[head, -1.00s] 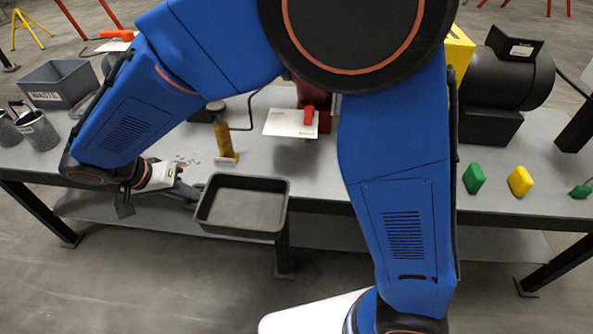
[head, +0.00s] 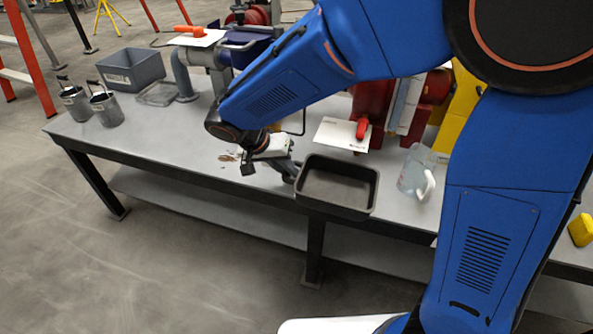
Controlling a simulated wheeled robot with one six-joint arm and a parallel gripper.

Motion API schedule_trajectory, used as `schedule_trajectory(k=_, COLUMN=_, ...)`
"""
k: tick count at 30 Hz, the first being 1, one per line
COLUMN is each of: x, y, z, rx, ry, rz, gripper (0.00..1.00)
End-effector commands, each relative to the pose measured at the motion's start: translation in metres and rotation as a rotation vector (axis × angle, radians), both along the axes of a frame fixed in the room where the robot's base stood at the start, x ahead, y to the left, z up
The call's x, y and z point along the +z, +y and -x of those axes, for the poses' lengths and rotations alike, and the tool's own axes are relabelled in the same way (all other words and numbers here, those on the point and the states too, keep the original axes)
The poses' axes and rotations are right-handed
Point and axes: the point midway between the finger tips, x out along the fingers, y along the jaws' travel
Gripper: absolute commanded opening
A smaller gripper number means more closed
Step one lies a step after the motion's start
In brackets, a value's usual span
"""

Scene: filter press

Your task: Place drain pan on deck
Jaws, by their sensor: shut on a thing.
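The drain pan (head: 352,208) is a dark grey, shallow rectangular tray, upright and roughly level, with nothing seen inside it. My gripper (head: 293,174) is shut on the pan's left rim; the fingertips are partly hidden. The deck (head: 180,148) is the grey bench top. The pan overlaps the deck's front edge in the picture, and I cannot tell whether it touches the top or hangs just above it.
A clear jug (head: 414,172) stands close to the pan's right. A white card with a red handle (head: 340,134) is behind it. Brown debris (head: 230,156) lies left of my gripper. Two grey cups (head: 106,108) and a grey bin (head: 130,72) stand at the far left.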

Motion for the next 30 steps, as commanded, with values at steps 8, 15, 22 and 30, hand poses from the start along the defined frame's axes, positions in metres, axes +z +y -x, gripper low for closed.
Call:
schedule_trajectory(k=8, x=-0.013, y=-0.023, z=-0.012, rx=0.001, ry=0.002, rz=0.003, gripper=0.00)
schedule_trajectory(k=15, x=-0.015, y=-0.022, z=-0.012, rx=0.000, ry=0.000, rz=0.000, gripper=0.14)
schedule_trajectory(k=22, x=-0.015, y=-0.022, z=-0.012, rx=0.000, ry=0.000, rz=0.000, gripper=0.31)
schedule_trajectory(k=30, x=-0.008, y=-0.019, z=-0.010, rx=0.000, ry=-0.001, rz=0.000, gripper=0.31)
